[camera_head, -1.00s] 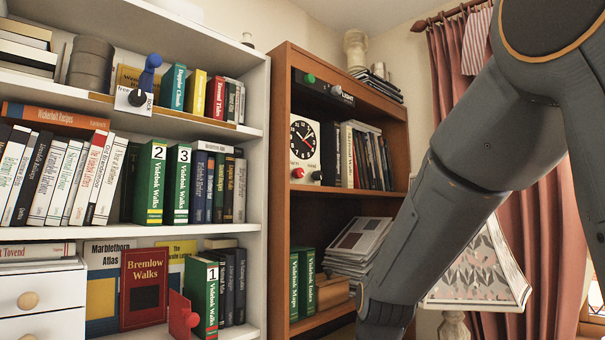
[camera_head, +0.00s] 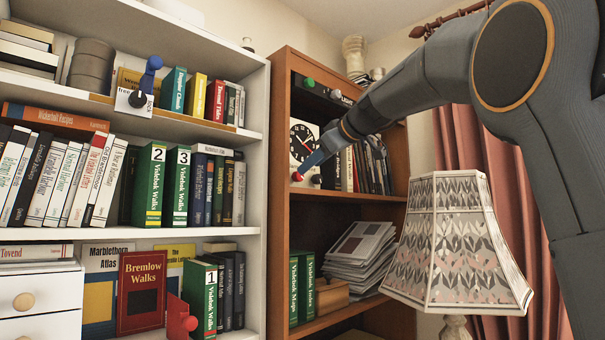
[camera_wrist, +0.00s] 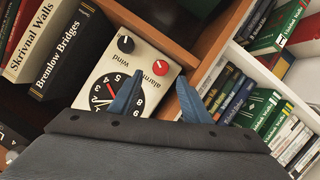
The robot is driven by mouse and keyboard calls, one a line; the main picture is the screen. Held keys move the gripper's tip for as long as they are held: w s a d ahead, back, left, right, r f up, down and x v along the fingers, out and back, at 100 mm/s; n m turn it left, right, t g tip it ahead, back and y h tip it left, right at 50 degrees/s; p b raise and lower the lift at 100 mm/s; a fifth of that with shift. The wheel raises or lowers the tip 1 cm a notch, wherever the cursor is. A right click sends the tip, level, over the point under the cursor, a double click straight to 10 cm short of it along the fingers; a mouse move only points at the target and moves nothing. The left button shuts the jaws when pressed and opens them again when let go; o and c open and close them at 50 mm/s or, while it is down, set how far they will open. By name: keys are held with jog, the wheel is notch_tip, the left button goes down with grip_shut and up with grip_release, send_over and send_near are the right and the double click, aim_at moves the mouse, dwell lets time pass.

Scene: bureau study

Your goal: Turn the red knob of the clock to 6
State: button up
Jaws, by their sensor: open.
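The clock (camera_head: 296,150) is a white box with a round black dial on the upper shelf of the brown bookcase. Its red knob (camera_head: 297,176) is at the lower left of its front, and a black knob (camera_head: 316,180) at the lower right. My gripper (camera_head: 303,170) is in front of the clock, its blue fingers close to the red knob. In the wrist view, the clock (camera_wrist: 150,85) shows "alarm" beside the red knob (camera_wrist: 160,67). My gripper (camera_wrist: 163,80) is open there, with the red knob between its finger lines. Contact cannot be told.
Black books (camera_wrist: 68,48) stand beside the clock. The brown bookcase's side panel (camera_head: 280,220) is close on the left, with a white bookcase (camera_head: 255,190) beyond. A patterned lampshade (camera_head: 455,245) stands below my arm at the right.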

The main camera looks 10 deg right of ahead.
aim_at(297, 177)
jog(key=p+x, duration=0.2)
jog(key=x, duration=0.4)
jog(key=shift+f, duration=0.1)
jog(key=c, duration=1)
